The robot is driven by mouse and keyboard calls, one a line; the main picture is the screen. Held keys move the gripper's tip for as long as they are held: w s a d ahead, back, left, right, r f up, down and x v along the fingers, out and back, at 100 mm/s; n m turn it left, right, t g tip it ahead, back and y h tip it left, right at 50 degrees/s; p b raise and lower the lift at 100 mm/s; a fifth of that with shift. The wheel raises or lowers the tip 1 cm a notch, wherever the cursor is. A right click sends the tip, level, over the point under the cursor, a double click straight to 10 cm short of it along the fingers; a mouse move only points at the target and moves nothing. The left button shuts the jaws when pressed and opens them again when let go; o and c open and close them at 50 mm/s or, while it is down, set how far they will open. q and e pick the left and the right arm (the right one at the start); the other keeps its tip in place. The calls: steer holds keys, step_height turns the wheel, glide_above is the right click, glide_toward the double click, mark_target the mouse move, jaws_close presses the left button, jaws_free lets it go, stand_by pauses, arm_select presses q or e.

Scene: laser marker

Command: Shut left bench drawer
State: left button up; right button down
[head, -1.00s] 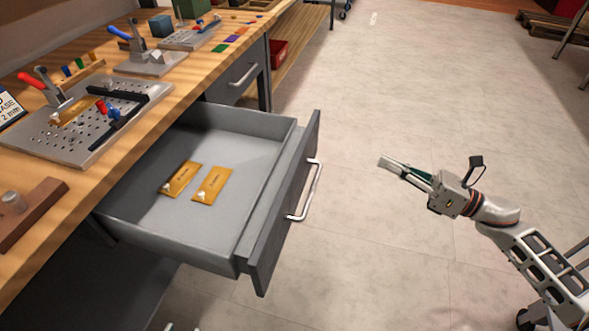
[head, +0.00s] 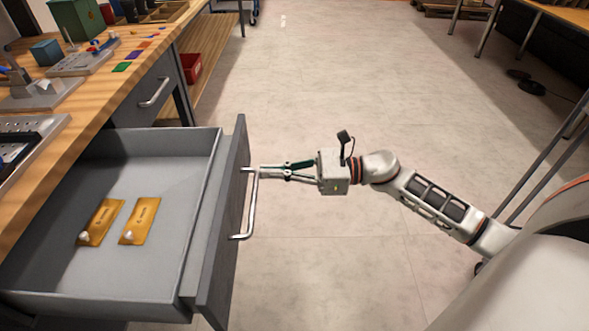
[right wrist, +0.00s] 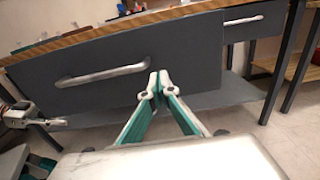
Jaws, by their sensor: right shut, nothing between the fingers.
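The left bench drawer (head: 205,165) stands pulled out in the head view, with two brass-coloured tags (head: 100,222) (head: 140,220) lying inside. Its dark front carries a silver bar handle (head: 252,205). My right gripper (head: 264,172) is shut and empty, with its fingertips close to the far end of the handle. In the right wrist view the shut fingertips (right wrist: 159,80) point at the drawer front (right wrist: 120,60), just right of the handle (right wrist: 103,76). I cannot tell whether they touch it. My left gripper (right wrist: 50,122) shows small at the left edge there; its jaws are unclear.
A second drawer (head: 150,92), shut, sits farther along the bench. The wooden benchtop (head: 110,85) holds fixtures and coloured plates. A red bin (head: 191,68) stands on a low shelf beyond.

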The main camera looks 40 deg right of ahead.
mark_target(257, 172)
steer(key=x, duration=0.3)
steer(key=shift+a, duration=0.1)
arm_select(q)
steer(key=shift+a, duration=0.1)
arm_select(e)
steer(key=shift+w, duration=0.1)
